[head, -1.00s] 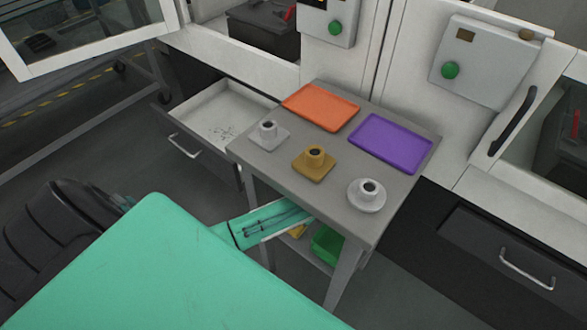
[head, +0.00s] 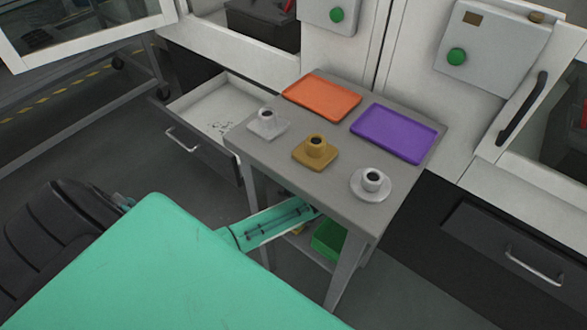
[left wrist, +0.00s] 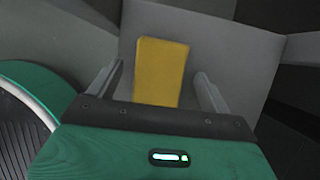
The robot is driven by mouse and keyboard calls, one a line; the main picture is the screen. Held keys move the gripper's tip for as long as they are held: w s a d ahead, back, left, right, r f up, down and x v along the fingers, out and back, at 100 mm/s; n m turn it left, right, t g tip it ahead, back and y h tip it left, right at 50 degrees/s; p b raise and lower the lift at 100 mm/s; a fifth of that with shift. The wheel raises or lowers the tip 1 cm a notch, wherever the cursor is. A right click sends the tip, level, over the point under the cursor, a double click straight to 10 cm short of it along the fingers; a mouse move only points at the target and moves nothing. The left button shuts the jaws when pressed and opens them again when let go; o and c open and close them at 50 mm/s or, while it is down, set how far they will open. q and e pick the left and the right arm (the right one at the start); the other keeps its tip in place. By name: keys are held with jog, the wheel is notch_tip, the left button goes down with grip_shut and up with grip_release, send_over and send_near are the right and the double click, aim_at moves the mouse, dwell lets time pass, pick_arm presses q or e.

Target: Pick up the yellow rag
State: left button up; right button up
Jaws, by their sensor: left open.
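The yellow rag (left wrist: 160,72) lies flat, a rectangle on a grey surface in the left wrist view. My left gripper (left wrist: 160,85) is open, with one finger on each side of the rag. The fingers appear apart from it; I cannot tell how high they are above the surface. In the head view my left arm reaches under the tabletop, which hides the gripper. Only a small yellow patch, probably the rag (head: 298,230), shows beside the arm on the lower shelf. My right gripper is in neither view.
The grey table (head: 262,160) stands over my arm, its legs close by. A green bin (head: 328,240) sits on the lower shelf to the right. An open drawer (head: 205,112) stands at left.

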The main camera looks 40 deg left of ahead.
pick_arm(q)
jog(key=c, duration=1.1)
